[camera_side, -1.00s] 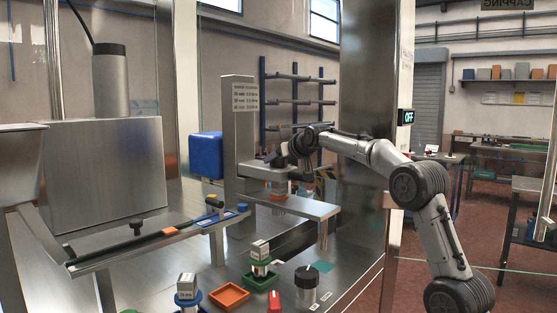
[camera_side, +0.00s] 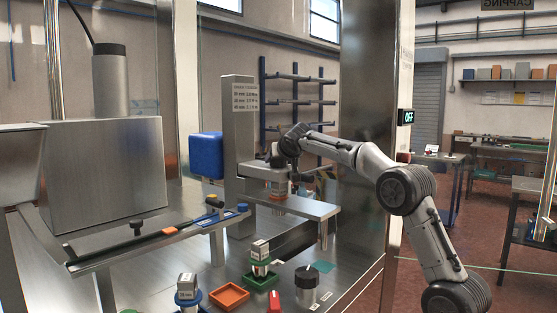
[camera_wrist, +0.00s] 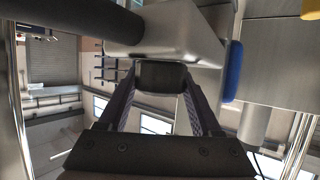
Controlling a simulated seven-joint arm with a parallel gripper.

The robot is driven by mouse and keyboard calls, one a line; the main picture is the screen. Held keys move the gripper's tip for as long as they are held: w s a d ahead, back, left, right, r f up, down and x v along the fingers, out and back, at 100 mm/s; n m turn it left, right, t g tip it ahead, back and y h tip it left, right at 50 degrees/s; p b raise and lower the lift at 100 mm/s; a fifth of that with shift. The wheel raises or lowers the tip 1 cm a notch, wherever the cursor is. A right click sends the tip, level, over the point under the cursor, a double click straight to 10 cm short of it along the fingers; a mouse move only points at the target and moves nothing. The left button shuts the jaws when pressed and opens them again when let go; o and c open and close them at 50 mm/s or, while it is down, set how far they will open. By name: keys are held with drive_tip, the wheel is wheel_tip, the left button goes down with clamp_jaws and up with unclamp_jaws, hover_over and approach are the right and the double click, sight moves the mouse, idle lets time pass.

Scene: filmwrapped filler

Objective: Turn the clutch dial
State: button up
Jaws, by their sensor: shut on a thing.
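The clutch dial (camera_wrist: 162,75) appears to be the dark, ribbed ring in the wrist view, below a smooth grey housing. My gripper (camera_wrist: 160,88) is shut on it, one finger on each side. In the side view my gripper (camera_side: 277,160) is at the grey capping head (camera_side: 257,170) on the upright column (camera_side: 238,130). The dial is mostly hidden there behind my gripper, and its setting cannot be read. A plate on the column carries several lines of small print.
A shelf (camera_side: 310,208) lies below the head, with an orange-marked item (camera_side: 279,189) above it. A blue box (camera_side: 206,155) is left of the column. A rail (camera_side: 150,243), an orange tray (camera_side: 229,294) and a black-topped knob (camera_side: 307,275) are in front. A display (camera_side: 407,117) reads OFF.

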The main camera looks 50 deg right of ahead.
drive_tip(key=o, duration=1.4)
drive_tip(key=shift+s+a+r, duration=0.25)
drive_tip(key=shift+s+a, duration=0.05)
drive_tip(key=shift+s, duration=0.15)
drive_tip(key=v, duration=1.2)
drive_tip(key=shift+s+a, duration=0.2)
drive_tip(key=shift+s, duration=0.05)
